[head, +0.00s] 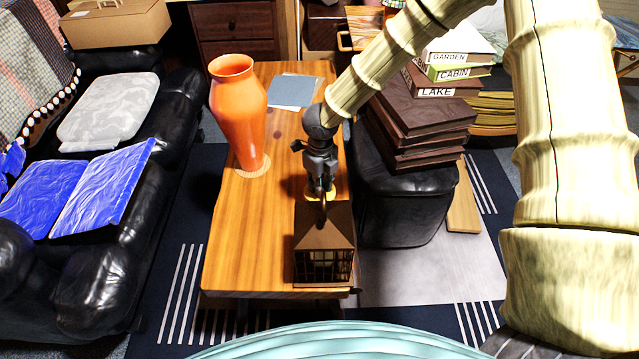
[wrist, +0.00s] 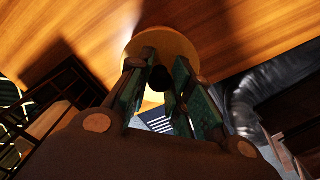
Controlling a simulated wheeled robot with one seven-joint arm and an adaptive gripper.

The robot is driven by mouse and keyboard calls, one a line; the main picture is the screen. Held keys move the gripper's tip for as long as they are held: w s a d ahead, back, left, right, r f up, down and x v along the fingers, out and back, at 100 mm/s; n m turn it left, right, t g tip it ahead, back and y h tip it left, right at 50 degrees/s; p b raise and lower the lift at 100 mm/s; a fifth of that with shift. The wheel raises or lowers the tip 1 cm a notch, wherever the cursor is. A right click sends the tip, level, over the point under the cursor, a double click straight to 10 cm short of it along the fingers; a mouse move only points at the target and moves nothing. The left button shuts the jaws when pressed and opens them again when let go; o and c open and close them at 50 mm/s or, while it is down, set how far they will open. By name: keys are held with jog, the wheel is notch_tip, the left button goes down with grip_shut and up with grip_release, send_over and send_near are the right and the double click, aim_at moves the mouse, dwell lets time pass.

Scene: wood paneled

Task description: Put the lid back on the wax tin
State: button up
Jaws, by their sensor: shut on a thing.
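My gripper (head: 320,188) is over the wooden table, just behind a dark lantern, its fingers pointing down. In the wrist view its fingers (wrist: 158,85) are closed around a small dark knob at a round tan disc, which looks like the lid (wrist: 172,43). In the head view only a yellowish sliver of it shows below the fingers. I cannot tell whether the disc touches anything beneath it. I cannot make out the wax tin separately; the gripper and lantern cover that spot.
The lantern (head: 323,243) stands at the table's near end, very close to my gripper. A tall orange vase (head: 238,112) stands to the left on the wooden table (head: 240,240). Grey-blue papers (head: 296,90) lie behind.

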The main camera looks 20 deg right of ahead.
jog(key=o, duration=1)
jog(key=o, duration=0.5)
jog(key=shift+c, duration=0.2)
jog(key=shift+r, duration=0.2)
jog(key=shift+r+p, duration=3.35)
jog(key=shift+p, duration=0.5)
grip_shut()
